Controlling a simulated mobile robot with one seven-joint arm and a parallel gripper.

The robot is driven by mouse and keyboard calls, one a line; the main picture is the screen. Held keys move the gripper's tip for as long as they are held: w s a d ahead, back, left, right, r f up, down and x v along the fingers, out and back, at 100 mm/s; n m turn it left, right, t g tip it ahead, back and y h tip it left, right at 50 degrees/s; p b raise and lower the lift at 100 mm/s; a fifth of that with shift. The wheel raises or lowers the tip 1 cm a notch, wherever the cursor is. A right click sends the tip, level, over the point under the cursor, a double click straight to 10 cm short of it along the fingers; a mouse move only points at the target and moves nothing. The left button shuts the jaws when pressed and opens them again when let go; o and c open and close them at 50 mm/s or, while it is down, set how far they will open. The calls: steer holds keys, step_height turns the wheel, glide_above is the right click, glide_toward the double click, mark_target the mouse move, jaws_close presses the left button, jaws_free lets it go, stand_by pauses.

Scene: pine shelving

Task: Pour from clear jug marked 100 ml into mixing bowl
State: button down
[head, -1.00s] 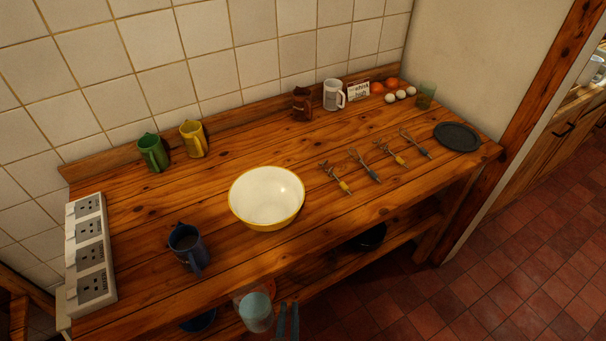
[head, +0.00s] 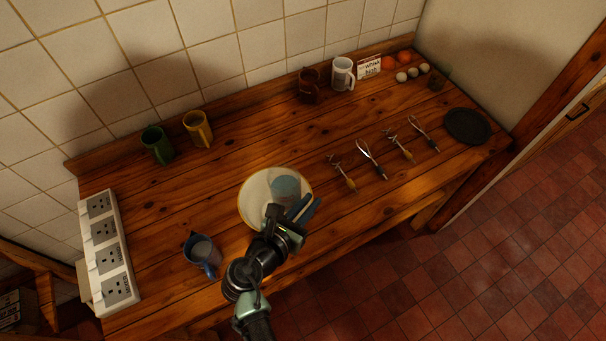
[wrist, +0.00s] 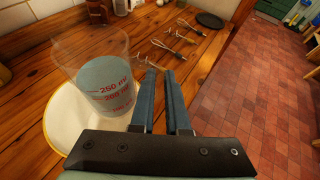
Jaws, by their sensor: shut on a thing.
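My gripper (head: 306,208) is shut on a clear jug (head: 286,188), which it holds above the mixing bowl. The jug also shows in the wrist view (wrist: 103,72), just left of the fingers, with grey-blue liquid in it and red marks, one reading 250 ml. The jug looks close to upright, and no stream shows. The mixing bowl (head: 252,204) is white inside with a yellow rim. It stands on the wooden worktop, partly hidden by the jug and gripper. Its left part shows in the wrist view (wrist: 64,122).
A blue jug (head: 203,254) stands left of the bowl, near a socket strip (head: 108,245). Several whisks (head: 370,160) lie to the right, before a dark plate (head: 467,126). Green (head: 157,144) and yellow (head: 198,129) mugs stand at the back. Worktop between them and the bowl is clear.

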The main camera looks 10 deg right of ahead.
steer(key=shift+w, duration=0.15)
steer(key=shift+s+f+n+b, duration=0.3)
steer(key=shift+f+b, duration=0.55)
steer(key=shift+f, duration=0.05)
steer(key=shift+r+g+p, duration=0.3)
steer(key=shift+r+p, duration=0.1)
steer(key=shift+p, duration=0.05)
steer(key=shift+f, duration=0.15)
steer(key=shift+d+r+n+g+h+p, duration=0.1)
steer(key=shift+r+n+g+h+p, duration=0.3)
steer(key=shift+p, duration=0.4)
steer(key=shift+s+r+n+p, duration=0.1)
steer(key=shift+r+n+p, duration=0.5)
steer(key=shift+p, duration=0.85)
steer(key=shift+r+n+g+h+p, duration=0.55)
steer(key=shift+n+g+p, duration=0.15)
steer(key=shift+p, duration=0.65)
stand_by(1.1)
steer(key=shift+w+a+r+n+g+h+p, duration=0.3)
steer(key=shift+w+n+p, duration=0.1)
steer(key=shift+n, duration=0.2)
stand_by(1.0)
